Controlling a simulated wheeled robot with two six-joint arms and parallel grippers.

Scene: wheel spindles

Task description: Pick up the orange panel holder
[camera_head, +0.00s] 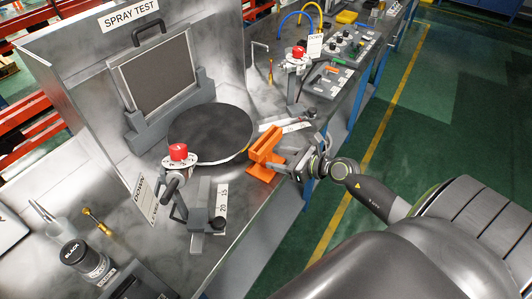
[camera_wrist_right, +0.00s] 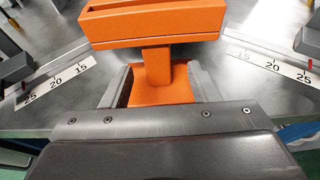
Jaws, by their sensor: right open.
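The orange panel holder (camera_head: 264,154) stands upright at the front edge of the metal bench, in front of the round black turntable (camera_head: 210,134). In the right wrist view the holder (camera_wrist_right: 152,28) shows a slotted top bar, a narrow stem and a lower base. My right gripper (camera_head: 284,169) is open at the near side of the holder. In the wrist view its grey fingers (camera_wrist_right: 160,82) lie left and right of the orange lower part; I cannot tell whether they touch it. My left gripper does not show.
A framed dark panel (camera_head: 158,75) stands in a grey holder behind the turntable. Red-knobbed fixtures (camera_head: 179,152) and scale strips (camera_head: 222,199) flank the orange holder. A black-capped bottle (camera_head: 84,259) stands lower left. The green floor at right is clear.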

